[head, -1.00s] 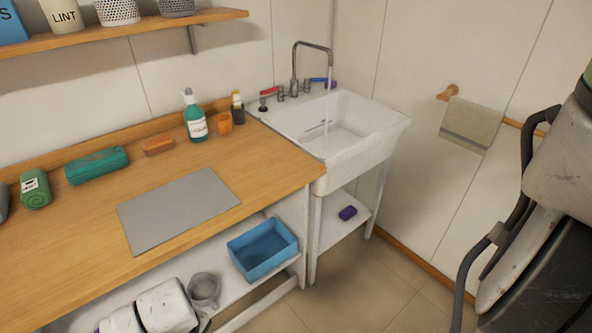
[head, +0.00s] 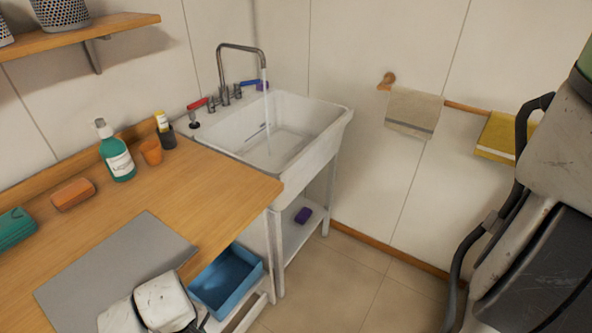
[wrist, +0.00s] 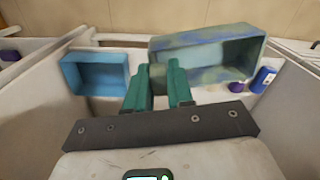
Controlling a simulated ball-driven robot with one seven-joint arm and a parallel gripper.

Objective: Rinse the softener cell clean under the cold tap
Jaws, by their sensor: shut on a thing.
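A blue-green, stained open box, seemingly the softener cell (wrist: 205,50), shows in the wrist view. My gripper (wrist: 160,72) has teal fingers and is shut on the box's left end, with the wall appearing to lie between them. The white sink (head: 270,140) stands beyond the counter's right end. A tall tap (head: 238,48) arches over it, and a thin stream of water (head: 266,82) falls from its spout. The blue handle (head: 250,84) is right of the spout's base, the red handle (head: 198,104) left.
A wooden counter (head: 215,190) holds a teal pump bottle (head: 117,152), an orange cup (head: 151,150), a brown brick-shaped thing (head: 73,193) and a grey mat (head: 110,262). A blue bin (head: 225,282) sits on the lower shelf. Bare floor (head: 335,280) lies right of it.

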